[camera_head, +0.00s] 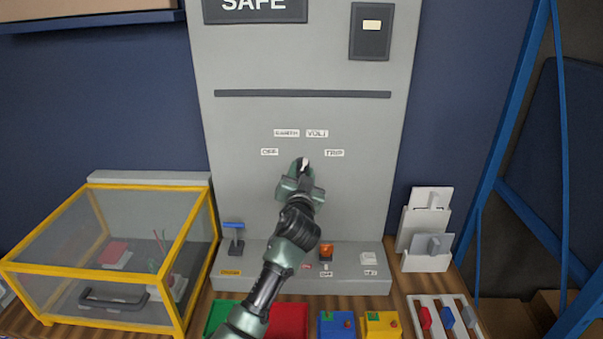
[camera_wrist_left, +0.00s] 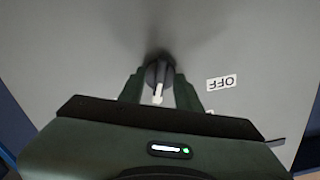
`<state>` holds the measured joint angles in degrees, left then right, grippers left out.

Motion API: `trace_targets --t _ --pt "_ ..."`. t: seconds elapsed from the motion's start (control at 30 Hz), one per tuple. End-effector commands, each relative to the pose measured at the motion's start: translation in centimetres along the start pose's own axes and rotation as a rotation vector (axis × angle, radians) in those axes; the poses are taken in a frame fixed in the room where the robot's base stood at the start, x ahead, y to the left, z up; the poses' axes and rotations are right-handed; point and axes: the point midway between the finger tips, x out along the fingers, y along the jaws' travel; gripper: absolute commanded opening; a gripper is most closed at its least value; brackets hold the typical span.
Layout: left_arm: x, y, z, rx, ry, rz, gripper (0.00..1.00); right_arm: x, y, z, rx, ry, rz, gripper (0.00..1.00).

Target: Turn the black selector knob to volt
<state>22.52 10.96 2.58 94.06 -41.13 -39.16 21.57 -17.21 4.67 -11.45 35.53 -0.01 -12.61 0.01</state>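The black selector knob (camera_wrist_left: 153,73) sits on the grey panel; the head view shows little of it behind my left gripper (camera_head: 303,172). Its white pointer (camera_head: 305,162) points roughly upward, toward the gap between the EARTH label (camera_head: 286,133) and the VOLT label (camera_head: 317,133). The OFF label (camera_head: 269,152) is left of it and TRIP (camera_head: 334,153) right. In the wrist view, my left gripper's two fingers (camera_wrist_left: 160,92) stand apart on either side of the knob, with a gap beside the pointer. Contact with the knob cannot be told. My right gripper is not in view.
A yellow-framed clear box (camera_head: 110,187) stands at left. A ledge below the panel carries a blue-topped switch (camera_head: 234,228) and an orange switch (camera_head: 326,251). A grey-white holder (camera_head: 427,262) stands at right. The panel around the knob is clear.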

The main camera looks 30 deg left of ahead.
Motion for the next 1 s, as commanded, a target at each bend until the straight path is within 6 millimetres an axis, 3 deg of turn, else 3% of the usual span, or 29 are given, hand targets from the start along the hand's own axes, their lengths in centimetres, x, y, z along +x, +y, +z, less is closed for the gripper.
trace_targets --t 0.3,0.5,1.0 --pt "-4.9 0.2 0.4 -0.003 0.000 0.002 0.34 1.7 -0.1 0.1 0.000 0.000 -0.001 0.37" --pt "-7.1 0.1 0.2 -0.001 0.000 0.001 0.34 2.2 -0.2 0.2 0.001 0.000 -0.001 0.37" --pt "-7.5 0.0 0.1 0.000 -0.001 0.001 0.34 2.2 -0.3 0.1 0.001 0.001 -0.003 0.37"
